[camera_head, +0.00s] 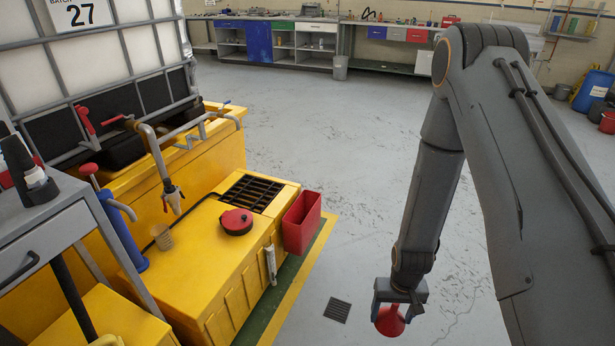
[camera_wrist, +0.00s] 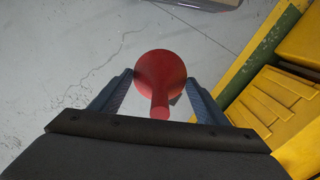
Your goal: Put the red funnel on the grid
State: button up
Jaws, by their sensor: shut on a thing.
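The red funnel (camera_wrist: 160,75) is between the two fingers of my gripper (camera_wrist: 158,88) in the wrist view, with its narrow spout toward the camera. My gripper (camera_head: 399,296) is shut on it. In the head view the red funnel (camera_head: 390,322) hangs below the fingers, above the grey floor and right of the yellow platform. The grid (camera_head: 252,192) is a black square grating set in the top of the yellow platform (camera_head: 195,265). It lies up and left of my gripper in the head view, and nothing is on it.
A red bin (camera_head: 302,221) hangs on the platform's right side. A tap (camera_head: 172,197) and pipes stand left of the grid. A floor drain (camera_head: 337,310) lies near my gripper. The floor behind is clear.

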aim_at(260, 190)
jog(key=z, duration=0.3)
jog(key=i, duration=1.35)
jog(key=u, duration=0.45)
jog(key=i, duration=0.85)
jog(key=u, duration=1.3)
jog(key=i, duration=0.5)
jog(key=u, duration=0.55)
